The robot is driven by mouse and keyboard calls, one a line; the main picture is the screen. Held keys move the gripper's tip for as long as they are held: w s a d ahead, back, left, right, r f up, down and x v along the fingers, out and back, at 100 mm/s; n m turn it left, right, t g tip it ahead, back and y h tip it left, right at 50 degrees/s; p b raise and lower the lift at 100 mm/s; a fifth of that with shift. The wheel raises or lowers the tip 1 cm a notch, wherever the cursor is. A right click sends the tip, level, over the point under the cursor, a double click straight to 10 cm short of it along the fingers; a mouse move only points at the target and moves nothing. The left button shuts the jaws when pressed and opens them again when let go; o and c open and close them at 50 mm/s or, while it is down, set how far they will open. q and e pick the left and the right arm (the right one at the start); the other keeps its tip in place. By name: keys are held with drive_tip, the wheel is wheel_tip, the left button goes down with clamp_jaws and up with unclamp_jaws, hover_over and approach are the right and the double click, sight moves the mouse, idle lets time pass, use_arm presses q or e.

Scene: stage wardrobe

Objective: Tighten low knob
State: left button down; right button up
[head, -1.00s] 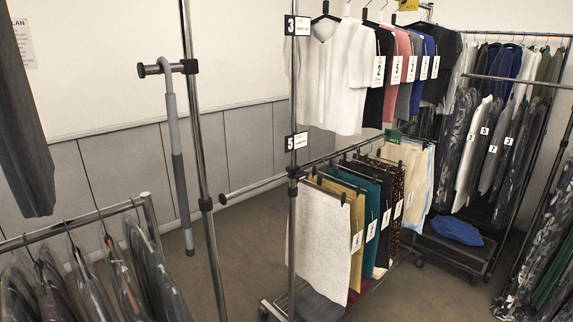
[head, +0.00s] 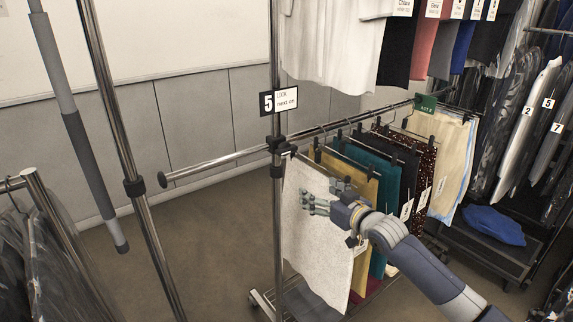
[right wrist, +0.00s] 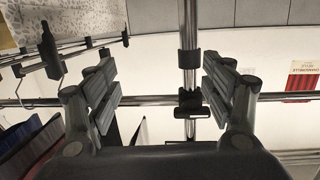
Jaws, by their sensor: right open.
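A dark clamp (head: 278,143) joins the chrome upright (head: 277,200) to the lower rail, just under the "5" sign, in the head view. A small dark knob (head: 291,151) juts from its right side. In the right wrist view the clamp (right wrist: 190,98) and a dark knob (right wrist: 192,112) show between my open fingers, nearer the right-hand one. My right gripper (head: 319,198) is open and empty in front of the hanging garments, below and right of the clamp. It also shows in the right wrist view (right wrist: 160,90). It appears apart from the knob. My left gripper is not visible.
Skirts on clip hangers, including a white one (head: 315,240), hang close behind my right gripper. The lower rail (head: 220,160) sticks out left of the upright. Floor between the uprights is clear.

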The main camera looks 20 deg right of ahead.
drive_tip(key=n+t+y, duration=0.1)
drive_tip(key=y, duration=0.1)
approach(289, 152)
drive_tip(key=x, duration=1)
drive_tip(key=shift+p, duration=0.3)
drive_tip(key=shift+w+a, duration=0.15)
drive_tip(key=shift+w, duration=0.45)
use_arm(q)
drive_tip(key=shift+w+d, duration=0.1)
use_arm(e)
drive_tip(key=c, duration=1.1)
